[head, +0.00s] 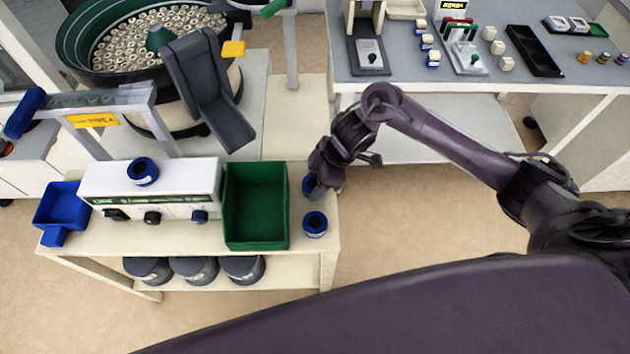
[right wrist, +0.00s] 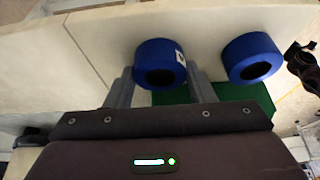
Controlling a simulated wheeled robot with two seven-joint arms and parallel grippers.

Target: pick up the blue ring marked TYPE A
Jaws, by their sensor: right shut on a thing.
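My right gripper (head: 322,178) is shut on a blue ring (head: 311,187) at the right end of the cream bench, beside the green bin. In the right wrist view this ring (right wrist: 158,50) sits between the two grey fingers and carries a small white label, too small to read. The gripper partly hides it in the head view. A second blue ring (head: 315,224) stands on the bench just nearer; it also shows in the right wrist view (right wrist: 253,57), apart from the fingers. A third blue ring (head: 143,172) lies on the white control box. My left gripper is not in view.
The green bin (head: 283,216) stands directly left of the held ring. The white control box (head: 110,182) and a blue tray (head: 60,207) are farther left. The bowl feeder (head: 82,70) with its dark chute (head: 205,95) is behind. A grey table (head: 480,75) with small parts is at the back right.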

